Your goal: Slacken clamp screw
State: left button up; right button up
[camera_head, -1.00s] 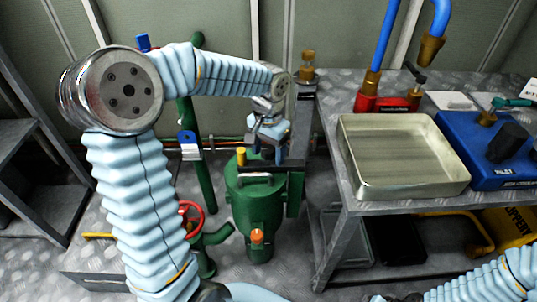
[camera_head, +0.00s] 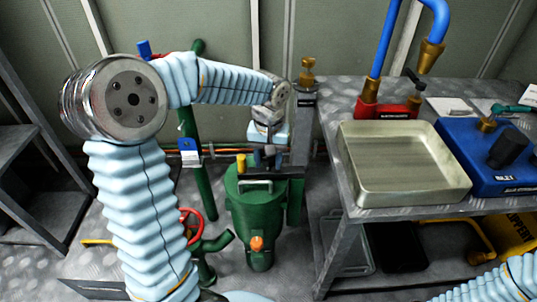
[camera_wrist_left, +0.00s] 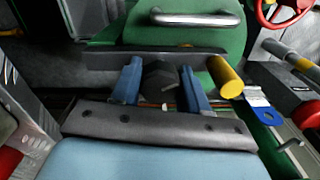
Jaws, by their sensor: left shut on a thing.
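A green canister (camera_head: 255,215) stands on the floor with a dark clamp bar (camera_head: 278,172) across its top. The bar (camera_wrist_left: 150,56) also shows in the left wrist view, in front of the canister's lid handle (camera_wrist_left: 198,19). My left gripper (camera_head: 264,158) points down at the bar from above. In the left wrist view my left gripper's blue fingers (camera_wrist_left: 161,88) stand on both sides of a dark hex screw head (camera_wrist_left: 160,76), the clamp screw, and are shut on it. The screw's shank is hidden. My right gripper is out of view; only its arm shows at bottom right.
A yellow peg (camera_wrist_left: 229,77) stands close to the right finger in the wrist view. A metal bench with an empty tray (camera_head: 405,190) and a blue box (camera_head: 490,160) is to the right. A red handwheel (camera_head: 192,225) is at the canister's left.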

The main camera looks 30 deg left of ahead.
pick_arm(q)
jog(key=n, duration=0.6)
jog(key=shift+n, duration=0.3)
jog(key=n, duration=0.7)
jog(key=o, duration=0.9)
